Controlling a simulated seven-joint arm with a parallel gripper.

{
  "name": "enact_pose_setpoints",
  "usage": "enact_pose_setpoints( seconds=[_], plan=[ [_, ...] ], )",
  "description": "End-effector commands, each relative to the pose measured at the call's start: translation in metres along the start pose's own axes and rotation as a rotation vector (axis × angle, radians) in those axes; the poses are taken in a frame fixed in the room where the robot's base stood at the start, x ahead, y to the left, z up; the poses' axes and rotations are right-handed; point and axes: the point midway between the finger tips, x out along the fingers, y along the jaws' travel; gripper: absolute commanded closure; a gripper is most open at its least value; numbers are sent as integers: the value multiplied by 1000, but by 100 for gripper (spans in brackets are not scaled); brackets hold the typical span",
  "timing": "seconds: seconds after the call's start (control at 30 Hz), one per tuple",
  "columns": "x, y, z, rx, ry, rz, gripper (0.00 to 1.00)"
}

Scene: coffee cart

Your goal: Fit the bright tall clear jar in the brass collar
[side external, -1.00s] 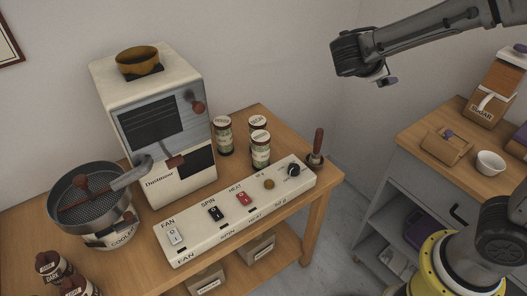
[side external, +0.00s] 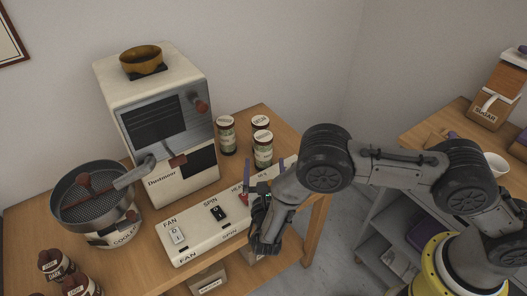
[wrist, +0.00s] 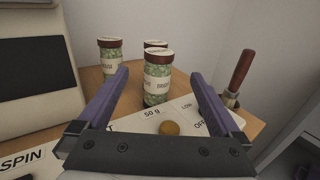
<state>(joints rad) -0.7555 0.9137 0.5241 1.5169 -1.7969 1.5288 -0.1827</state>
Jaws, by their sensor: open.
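Three clear jars with brown lids, pale labels and green contents stand on the wooden table behind the control panel: a left one (side external: 227,136), a back one (side external: 260,123) and a front one (side external: 263,148). I cannot tell which is the bright tall one. The brass collar (side external: 141,58) sits on top of the cream roaster, with its opening upward. My gripper (side external: 265,168) is open and empty, low over the control panel. In the wrist view, the front jar (wrist: 157,82) appears between the purple fingers (wrist: 158,75), beyond their tips; the left jar (wrist: 110,62) shows near the left finger.
The cream roaster (side external: 165,140) stands left of the jars. The control panel (side external: 195,232) with switches lies under my gripper. A wooden-handled tool (wrist: 241,72) stands at the right of the panel. A cooling pan (side external: 75,205) and dark jars (side external: 55,264) are at the left.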

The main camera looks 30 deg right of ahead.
Motion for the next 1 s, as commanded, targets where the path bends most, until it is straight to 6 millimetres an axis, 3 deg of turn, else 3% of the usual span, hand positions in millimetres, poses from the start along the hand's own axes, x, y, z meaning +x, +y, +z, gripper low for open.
enact_pose_setpoints(
  seconds=[0.1,0.3,0.57,0.8,1.0],
  plan=[
    [26,-2,0,1,-1,-8,0],
    [58,-2,0,2,0,-6,0],
    [76,-1,-1,0,1,-5,0],
    [110,0,-4,1,0,-6,0],
    [122,1,-4,1,0,-4,0]
  ],
)
